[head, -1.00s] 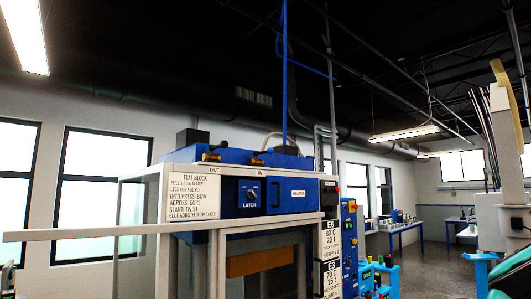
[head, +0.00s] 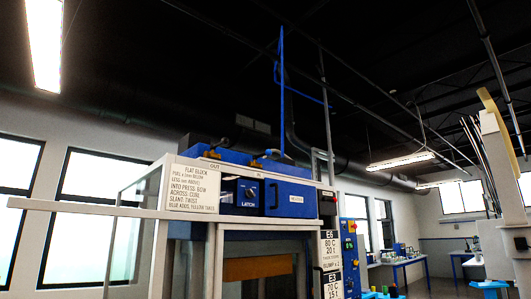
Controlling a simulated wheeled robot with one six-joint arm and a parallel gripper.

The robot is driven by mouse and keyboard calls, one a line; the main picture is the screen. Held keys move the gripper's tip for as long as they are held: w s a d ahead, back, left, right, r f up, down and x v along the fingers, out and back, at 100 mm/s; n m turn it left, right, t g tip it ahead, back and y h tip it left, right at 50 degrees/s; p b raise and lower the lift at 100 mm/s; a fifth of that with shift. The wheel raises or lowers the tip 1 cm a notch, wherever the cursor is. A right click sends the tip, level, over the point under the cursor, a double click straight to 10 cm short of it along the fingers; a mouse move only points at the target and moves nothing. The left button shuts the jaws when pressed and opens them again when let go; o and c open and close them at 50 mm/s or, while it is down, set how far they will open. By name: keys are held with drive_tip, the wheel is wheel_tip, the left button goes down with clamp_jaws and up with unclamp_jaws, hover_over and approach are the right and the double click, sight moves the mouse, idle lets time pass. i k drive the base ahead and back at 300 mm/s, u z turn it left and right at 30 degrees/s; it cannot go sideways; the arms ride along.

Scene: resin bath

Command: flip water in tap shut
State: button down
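My gripper is not in view, and nothing is seen touching either tap.
The cabinet front has a blue latch panel (head: 241,195), a heater panel with a handle, and a white instruction sign (head: 196,187). A pale horizontal rail (head: 110,209) crosses in front at left. A blue pipe (head: 281,100) rises behind. Blue-legged tables (head: 400,257) stand far right.

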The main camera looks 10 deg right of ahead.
sight(268, 153)
drive_tip(key=u, duration=0.05)
drive_tip(key=k, duration=0.65)
drive_tip(key=z, duration=0.6)
drive_tip(key=i, duration=2)
drive_tip(key=u, duration=0.9)
drive_tip(key=i, duration=0.55)
drive_tip(key=u, duration=0.6)
